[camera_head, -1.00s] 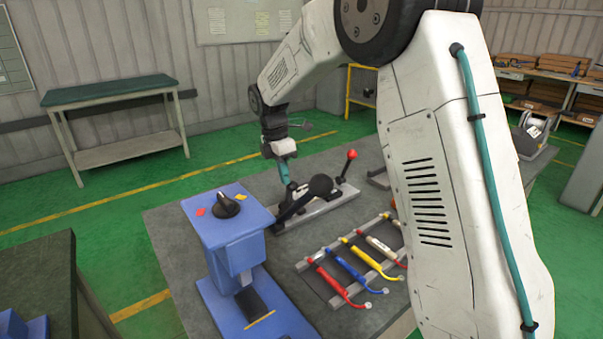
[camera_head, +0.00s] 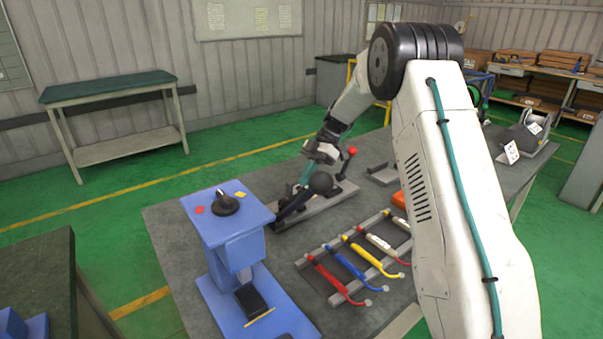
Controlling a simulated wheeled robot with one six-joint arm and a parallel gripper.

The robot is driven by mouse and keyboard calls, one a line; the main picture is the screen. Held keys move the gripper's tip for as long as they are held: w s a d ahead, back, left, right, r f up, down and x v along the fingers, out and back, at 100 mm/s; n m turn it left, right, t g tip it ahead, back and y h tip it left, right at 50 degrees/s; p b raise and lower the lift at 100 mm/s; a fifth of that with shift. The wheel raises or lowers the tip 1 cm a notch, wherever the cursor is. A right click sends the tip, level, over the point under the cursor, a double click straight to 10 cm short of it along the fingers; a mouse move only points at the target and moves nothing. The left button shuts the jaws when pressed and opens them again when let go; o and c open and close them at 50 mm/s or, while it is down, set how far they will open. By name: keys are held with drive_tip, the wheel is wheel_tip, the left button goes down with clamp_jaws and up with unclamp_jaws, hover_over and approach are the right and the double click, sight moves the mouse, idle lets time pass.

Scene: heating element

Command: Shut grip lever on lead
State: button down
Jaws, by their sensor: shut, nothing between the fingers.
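A clamp fixture on a grey base plate (camera_head: 335,204) lies on the workbench in the head view. It carries a black arm ending in a black ball (camera_head: 320,183) and a lever with a red knob (camera_head: 352,151). I cannot tell which of them is the grip lever. My gripper (camera_head: 304,180) is over the far side of this fixture, beside the black ball, with a teal part reaching down. Its tips are small and partly hidden, and I cannot tell whether they touch the fixture. It is shut and empty. Red (camera_head: 338,280), blue (camera_head: 347,267), yellow (camera_head: 377,260) and white leads lie on a rack.
A blue stand (camera_head: 230,225) with a black knob (camera_head: 225,204) is at the front left of the workbench. The lead rack (camera_head: 312,277) lies right of it. A grey bracket (camera_head: 381,175) and an orange object (camera_head: 398,199) are near my arm.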

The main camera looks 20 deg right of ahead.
drive_tip(key=shift+d+f+y, duration=0.4)
drive_tip(key=shift+f+y, duration=0.25)
drive_tip(key=shift+y, duration=0.25)
drive_tip(key=shift+f, duration=0.15)
